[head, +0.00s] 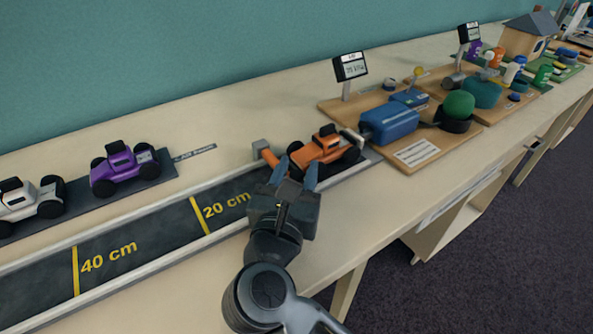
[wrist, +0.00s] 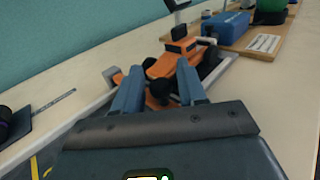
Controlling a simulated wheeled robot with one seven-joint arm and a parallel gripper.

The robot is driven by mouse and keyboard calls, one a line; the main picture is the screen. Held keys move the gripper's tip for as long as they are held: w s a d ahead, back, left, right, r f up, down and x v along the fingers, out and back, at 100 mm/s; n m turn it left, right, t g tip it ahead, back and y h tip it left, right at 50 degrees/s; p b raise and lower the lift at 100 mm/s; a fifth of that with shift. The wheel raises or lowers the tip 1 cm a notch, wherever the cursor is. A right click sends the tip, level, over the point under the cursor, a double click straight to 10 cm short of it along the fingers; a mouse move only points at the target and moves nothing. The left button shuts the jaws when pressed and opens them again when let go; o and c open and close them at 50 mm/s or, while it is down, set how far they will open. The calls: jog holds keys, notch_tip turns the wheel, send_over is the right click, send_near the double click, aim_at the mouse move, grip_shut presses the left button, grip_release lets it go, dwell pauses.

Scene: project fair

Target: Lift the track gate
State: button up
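The track gate shows as a short orange piece (head: 270,157) with a grey block (head: 260,146) at the track's far edge; it also shows left of my fingers in the wrist view (wrist: 118,78). The rest of the gate is hidden behind my fingers or cannot be told from the car. The orange toy car (head: 322,148) with black wheels stands on the track just beyond. My gripper (head: 296,168) is over the track, in front of the car and close to the gate. In the wrist view its blue-grey fingers (wrist: 160,82) are apart. I cannot tell whether they touch the gate.
The dark track (head: 150,236) with yellow distance marks runs left. Purple (head: 122,168) and white (head: 32,200) cars stand on a dark strip behind it. Wooden boards with a blue box (head: 390,124) and small models fill the right. Table between strip and boards is partly bare.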

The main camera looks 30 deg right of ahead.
grip_shut()
jog(key=shift+r, duration=0.15)
dwell(0.4)
